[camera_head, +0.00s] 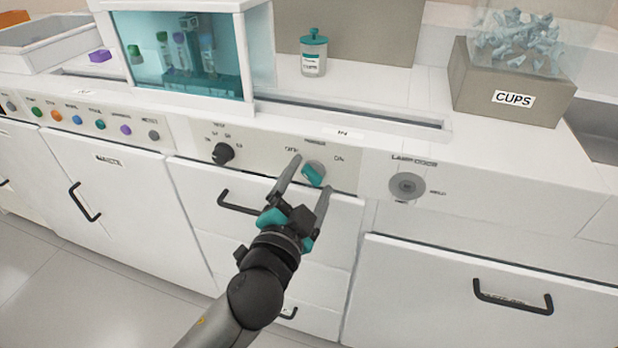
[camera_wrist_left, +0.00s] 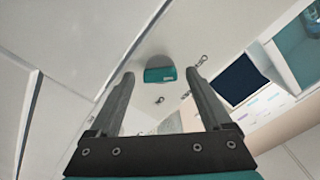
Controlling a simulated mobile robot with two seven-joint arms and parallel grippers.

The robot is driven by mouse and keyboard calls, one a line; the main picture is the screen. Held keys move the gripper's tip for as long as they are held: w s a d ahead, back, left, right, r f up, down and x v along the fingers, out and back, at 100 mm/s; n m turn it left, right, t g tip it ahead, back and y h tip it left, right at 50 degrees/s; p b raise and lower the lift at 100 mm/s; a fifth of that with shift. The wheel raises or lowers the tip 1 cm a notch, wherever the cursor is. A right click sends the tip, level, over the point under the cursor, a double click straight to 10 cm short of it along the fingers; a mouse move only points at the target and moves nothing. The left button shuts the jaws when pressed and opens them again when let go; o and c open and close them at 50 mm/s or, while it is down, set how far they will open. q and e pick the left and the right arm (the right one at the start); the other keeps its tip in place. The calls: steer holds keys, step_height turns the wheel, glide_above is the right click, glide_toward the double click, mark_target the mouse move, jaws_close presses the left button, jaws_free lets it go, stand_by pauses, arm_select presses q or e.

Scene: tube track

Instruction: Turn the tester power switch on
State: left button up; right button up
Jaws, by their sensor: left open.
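The tester power switch (camera_head: 313,173) is a round grey knob with a teal handle, on the white front panel between an "OFF"-like label on its left and an "ON"-like label on its right. It also shows in the left wrist view (camera_wrist_left: 159,75), beyond the fingertips and between them. My left gripper (camera_head: 309,172) is open, its two dark fingers pointing at the panel, one on either side of the knob. Its fingers also show in the left wrist view (camera_wrist_left: 160,82). I cannot tell whether they touch the knob. My right gripper is not in view.
A black knob (camera_head: 223,153) sits left on the panel, and a round grey lamp-check button (camera_head: 407,186) sits right. Drawer handles (camera_head: 240,203) stick out below. A glass-fronted tube box (camera_head: 188,52), a teal-lidded jar (camera_head: 313,54) and a cups bin (camera_head: 510,88) stand on the counter.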

arm_select(q)
steer(key=shift+c, duration=1.4)
steer(key=c, duration=0.9)
jaws_close()
